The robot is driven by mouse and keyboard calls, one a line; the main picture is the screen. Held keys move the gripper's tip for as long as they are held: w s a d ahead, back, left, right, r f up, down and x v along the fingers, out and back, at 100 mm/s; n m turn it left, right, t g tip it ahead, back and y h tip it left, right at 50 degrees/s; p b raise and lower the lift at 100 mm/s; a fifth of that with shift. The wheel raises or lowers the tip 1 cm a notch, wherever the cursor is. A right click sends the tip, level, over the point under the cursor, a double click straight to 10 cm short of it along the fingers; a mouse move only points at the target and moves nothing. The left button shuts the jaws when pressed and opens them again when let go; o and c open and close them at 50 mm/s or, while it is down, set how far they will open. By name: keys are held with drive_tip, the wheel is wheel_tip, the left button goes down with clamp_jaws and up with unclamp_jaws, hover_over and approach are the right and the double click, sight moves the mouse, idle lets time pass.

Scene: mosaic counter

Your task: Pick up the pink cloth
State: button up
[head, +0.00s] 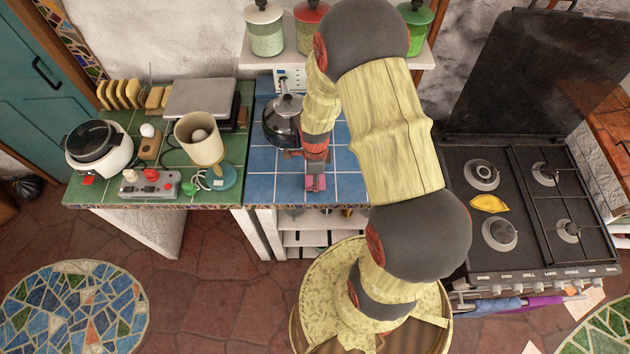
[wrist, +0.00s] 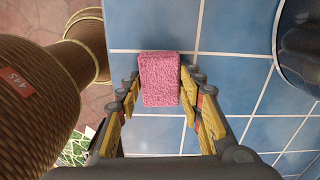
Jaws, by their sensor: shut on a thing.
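The pink cloth (wrist: 160,80) looks like a small, thick, rough-textured block. In the wrist view it sits between the two yellow fingers of my gripper (wrist: 160,84), which are shut on its left and right sides. In the head view my gripper (head: 316,172) points down over the front part of the blue-tiled counter (head: 262,186), and a bit of the pink cloth (head: 316,184) shows at its tip. I cannot tell whether the cloth touches the tiles or is just above them.
A metal kettle (head: 281,122) stands behind and left of my gripper. A green-tiled counter (head: 100,192) with a beige lamp (head: 199,140) and a power strip (head: 150,184) is at left. A stove (head: 520,225) is at right. Blue tiles around the cloth are clear.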

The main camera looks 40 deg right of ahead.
drive_tip(key=shift+r, duration=0.45)
wheel_tip(320, 180, up, 2)
drive_tip(key=shift+w+r, duration=0.1)
drive_tip(key=s+d+r, duration=0.9)
drive_tip(key=s+r, duration=0.1)
drive_tip(key=shift+s+d, duration=0.2)
drive_tip(key=shift+d, duration=0.1)
drive_tip(key=o, duration=0.5)
drive_tip(key=c, duration=0.4)
